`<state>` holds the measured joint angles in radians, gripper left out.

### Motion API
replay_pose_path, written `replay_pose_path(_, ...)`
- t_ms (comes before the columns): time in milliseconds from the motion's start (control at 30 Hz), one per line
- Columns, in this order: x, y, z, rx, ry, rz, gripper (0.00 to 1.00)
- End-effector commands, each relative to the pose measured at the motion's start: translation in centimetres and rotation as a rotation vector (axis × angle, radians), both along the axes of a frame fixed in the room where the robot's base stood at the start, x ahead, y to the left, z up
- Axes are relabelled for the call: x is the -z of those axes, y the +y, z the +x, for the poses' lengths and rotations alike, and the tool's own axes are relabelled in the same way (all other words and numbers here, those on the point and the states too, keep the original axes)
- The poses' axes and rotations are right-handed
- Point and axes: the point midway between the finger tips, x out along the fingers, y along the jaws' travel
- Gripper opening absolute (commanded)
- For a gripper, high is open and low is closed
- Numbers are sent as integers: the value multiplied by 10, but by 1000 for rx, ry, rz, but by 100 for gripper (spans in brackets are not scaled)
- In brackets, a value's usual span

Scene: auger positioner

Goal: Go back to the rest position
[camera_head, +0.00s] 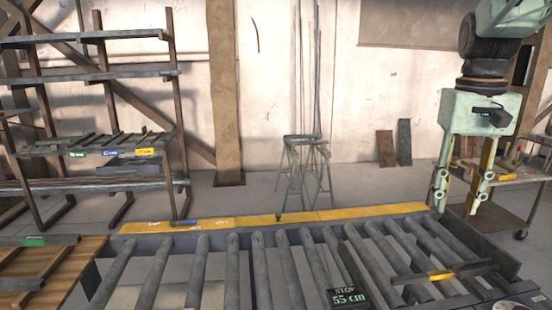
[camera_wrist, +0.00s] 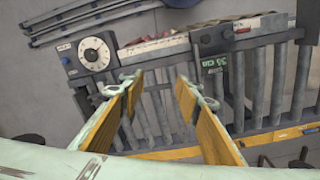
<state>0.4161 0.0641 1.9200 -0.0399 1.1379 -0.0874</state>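My gripper (camera_head: 457,200) is pale green and hangs at the upper right in the head view, pointing down above the right end of the roller conveyor (camera_head: 260,275). Its two fingers are spread apart with nothing between them. In the wrist view the open fingers (camera_wrist: 158,88) show yellow inner faces, with conveyor rollers visible beyond the gap. A dark bar with a yellow label (camera_head: 441,275) lies across the rollers at the right, below and apart from my gripper. No marker of a rest position shows.
A black stop with a "55 cm" label (camera_head: 348,298) stands at the front of the conveyor. A yellow strip (camera_head: 270,219) runs along its back edge. A rack with bars (camera_head: 100,150) stands left, a cart (camera_head: 510,190) right, and a trestle (camera_head: 305,160) behind. A dial (camera_wrist: 94,54) shows in the wrist view.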

Motion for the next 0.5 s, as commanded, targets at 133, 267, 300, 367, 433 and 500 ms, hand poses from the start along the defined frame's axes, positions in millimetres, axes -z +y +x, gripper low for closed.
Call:
replay_pose_path(133, -3, 26, -15, -26, -26, -8, 31)
replay_pose_path(267, -4, 47, -28, -48, -45, -12, 31)
replay_pose_path(300, -4, 53, -32, -53, -51, -13, 31)
replay_pose_path(367, -5, 62, -39, -63, -62, -16, 31)
replay_pose_path(433, -5, 72, -46, -74, -73, -19, 31)
replay_pose_path(500, -4, 82, -55, -84, -83, -20, 31)
